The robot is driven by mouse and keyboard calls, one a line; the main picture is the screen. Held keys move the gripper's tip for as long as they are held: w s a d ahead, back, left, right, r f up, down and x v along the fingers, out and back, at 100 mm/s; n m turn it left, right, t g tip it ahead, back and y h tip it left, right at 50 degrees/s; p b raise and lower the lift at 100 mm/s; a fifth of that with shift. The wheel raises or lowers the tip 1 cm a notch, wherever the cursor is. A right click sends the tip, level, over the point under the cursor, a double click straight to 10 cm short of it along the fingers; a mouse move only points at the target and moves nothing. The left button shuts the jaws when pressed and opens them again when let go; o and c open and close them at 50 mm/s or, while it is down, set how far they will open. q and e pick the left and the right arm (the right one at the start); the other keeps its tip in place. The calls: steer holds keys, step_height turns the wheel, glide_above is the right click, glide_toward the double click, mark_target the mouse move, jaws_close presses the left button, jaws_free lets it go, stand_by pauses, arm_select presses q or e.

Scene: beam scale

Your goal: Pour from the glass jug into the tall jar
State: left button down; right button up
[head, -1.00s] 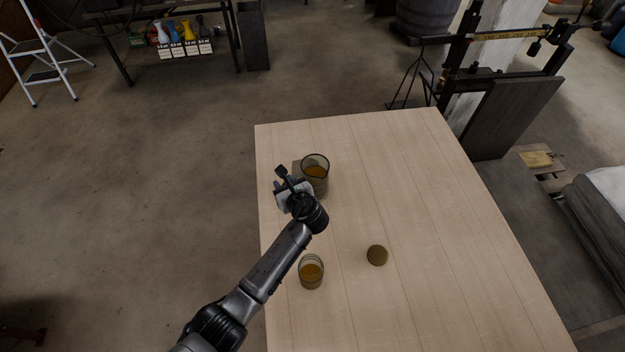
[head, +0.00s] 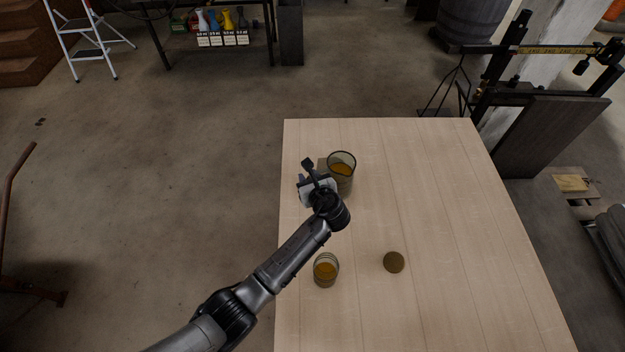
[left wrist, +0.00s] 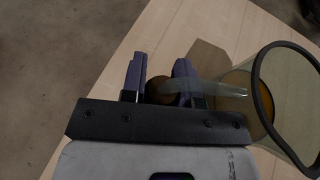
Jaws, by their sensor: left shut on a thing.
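The glass jug (head: 342,170), a clear vessel with a dark rim and amber liquid, is at the back left of the table. My left gripper (head: 322,186) is at its left side. In the left wrist view the gripper (left wrist: 160,80) is shut on the handle of the jug (left wrist: 290,95), with the handle between its two fingers. I cannot tell whether the jug touches the table. A smaller-looking glass vessel (head: 326,270), likely the tall jar, stands nearer with amber liquid in it. My right gripper is not in view.
A round brown disc (head: 393,262), perhaps a lid, lies on the wooden table (head: 450,220) to the right of the nearer vessel. The table's right side is clear. A beam scale (head: 550,60) stands beyond the table's back right corner.

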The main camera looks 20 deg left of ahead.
arm_select(q)
step_height(320, 180, up, 3)
steer(key=shift+d+r, duration=0.15)
steer(key=shift+r, duration=0.05)
steer(key=s+d+r, duration=0.2)
steer(key=d+r, duration=0.4)
steer(key=d, duration=0.5)
steer(key=shift+s+r, duration=0.2)
steer(key=shift+s, duration=0.1)
steer(key=c, duration=1.5)
jaws_free()
jaws_close()
